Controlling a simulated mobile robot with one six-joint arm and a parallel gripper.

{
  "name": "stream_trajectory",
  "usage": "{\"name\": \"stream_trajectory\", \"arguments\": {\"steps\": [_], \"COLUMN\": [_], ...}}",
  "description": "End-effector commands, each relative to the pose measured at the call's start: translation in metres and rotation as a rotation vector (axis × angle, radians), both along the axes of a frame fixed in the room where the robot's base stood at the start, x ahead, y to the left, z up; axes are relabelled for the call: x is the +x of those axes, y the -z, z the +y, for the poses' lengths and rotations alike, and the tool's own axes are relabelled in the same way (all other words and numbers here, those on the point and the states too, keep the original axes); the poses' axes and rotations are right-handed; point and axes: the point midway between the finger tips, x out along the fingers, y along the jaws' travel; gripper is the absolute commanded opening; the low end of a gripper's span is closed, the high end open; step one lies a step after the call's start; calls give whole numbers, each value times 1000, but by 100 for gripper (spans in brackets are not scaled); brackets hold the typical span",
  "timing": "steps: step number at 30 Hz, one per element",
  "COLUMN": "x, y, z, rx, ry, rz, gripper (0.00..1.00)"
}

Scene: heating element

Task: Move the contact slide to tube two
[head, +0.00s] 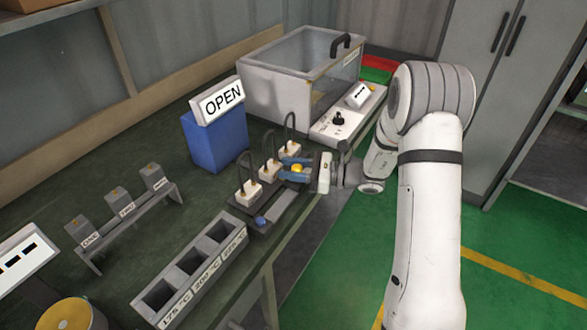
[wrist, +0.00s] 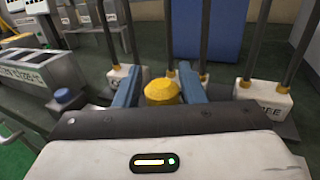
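The contact slide's yellow knob (wrist: 162,92) shows between the two blue fingers of my gripper (wrist: 158,84). It also shows in the head view (head: 297,168), at the far part of the dark rail. In the wrist view narrow gaps seem to show beside the knob, so the fingers look open around it. Three white tube blocks with black loops stand behind the rail: near (head: 248,194), middle (head: 270,168) and far (head: 290,149). The far block's label ends in "EE" in the wrist view (wrist: 264,98). The knob appears before the middle block there. The slide's contact is hidden.
A blue knob (head: 260,220) sits at the rail's near end. A grey three-slot holder (head: 193,268) and a labelled stand (head: 125,220) lie nearer. A blue box with an OPEN sign (head: 215,140), a clear-lidded case (head: 290,85) and a switch panel (head: 345,118) stand beyond.

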Motion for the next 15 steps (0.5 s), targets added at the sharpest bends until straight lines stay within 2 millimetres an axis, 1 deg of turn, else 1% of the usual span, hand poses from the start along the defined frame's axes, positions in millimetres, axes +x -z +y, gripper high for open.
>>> {"name": "stream_trajectory", "arguments": {"steps": [1, 3, 4, 11, 14, 15], "x": [0, 0, 0, 0, -1, -2], "y": [0, 0, 0, 0, 0, 0], "z": [1, 1, 1, 0, -8, -14], "rx": [0, 0, 0, 1, 1, 1], "ry": [-1, -2, -2, -2, -1, 1], "rz": [0, 0, -1, -1, -1, -1], "gripper": [41, 46, 47, 47, 47, 47]}}
